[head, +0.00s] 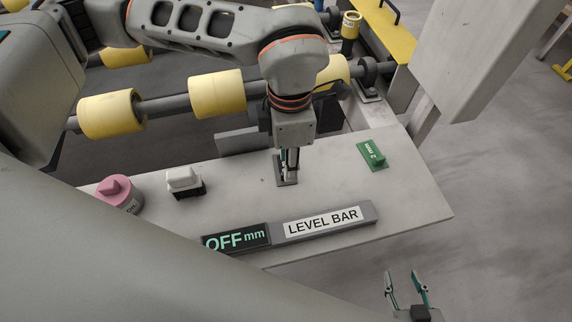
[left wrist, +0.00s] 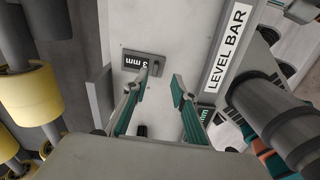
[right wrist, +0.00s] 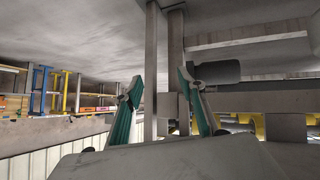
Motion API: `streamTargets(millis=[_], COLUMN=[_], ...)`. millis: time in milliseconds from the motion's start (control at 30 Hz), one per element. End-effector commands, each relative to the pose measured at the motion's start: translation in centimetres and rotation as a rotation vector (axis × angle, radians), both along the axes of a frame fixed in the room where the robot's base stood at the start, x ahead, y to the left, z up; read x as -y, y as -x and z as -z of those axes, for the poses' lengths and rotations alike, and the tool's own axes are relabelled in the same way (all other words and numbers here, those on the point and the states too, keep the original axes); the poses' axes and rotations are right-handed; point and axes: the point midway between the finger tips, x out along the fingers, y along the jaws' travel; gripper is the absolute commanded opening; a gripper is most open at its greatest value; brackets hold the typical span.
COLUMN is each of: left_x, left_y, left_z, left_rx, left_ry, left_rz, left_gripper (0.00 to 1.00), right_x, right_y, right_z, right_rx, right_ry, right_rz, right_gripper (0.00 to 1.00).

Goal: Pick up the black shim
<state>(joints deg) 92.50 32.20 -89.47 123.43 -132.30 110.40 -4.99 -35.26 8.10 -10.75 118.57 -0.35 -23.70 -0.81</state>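The black shim (head: 287,181) is a dark plate with a white "3 mm" label and a raised knob. It lies on the slab (head: 340,180), mostly covered by my left gripper (head: 290,163) in the head view. In the left wrist view the shim (left wrist: 132,62) sits just past my left fingertips (left wrist: 167,74). My right gripper (head: 406,278) is open and empty beyond the slab's front edge, and also open in the right wrist view (right wrist: 160,84).
A grey level bar (head: 350,217) with an "OFF mm" display (head: 237,238) lies near the front edge. A green 2 mm shim (head: 373,156) is to the right. A white-and-black block (head: 184,182) and a pink-topped container (head: 118,194) stand left. Yellow rollers (head: 217,93) run behind.

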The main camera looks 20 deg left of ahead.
Motion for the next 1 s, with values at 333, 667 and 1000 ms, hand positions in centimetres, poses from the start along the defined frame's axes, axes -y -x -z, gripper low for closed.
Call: streamTargets(millis=[333,667,1000], left_x=[-1.2,-1.1,-1.1], left_y=[-0.1,-0.2,-0.2], left_z=[3.8,5.5,5.5], left_rx=[-0.005,0.001,0.001], left_ry=[0.001,0.002,0.002], left_rz=[-0.001,-0.001,-0.001], left_gripper=[0.26,0.26,0.00], right_x=[-0.2,-0.3,-0.3], right_y=[-0.1,-1.4,-1.1], right_z=[0.1,-0.9,-0.7], right_rx=[0.005,0.034,0.029], right_ry=[-0.003,-0.003,-0.003], right_rz=[-0.005,-0.012,-0.013], right_gripper=[0.40,0.40,0.40])
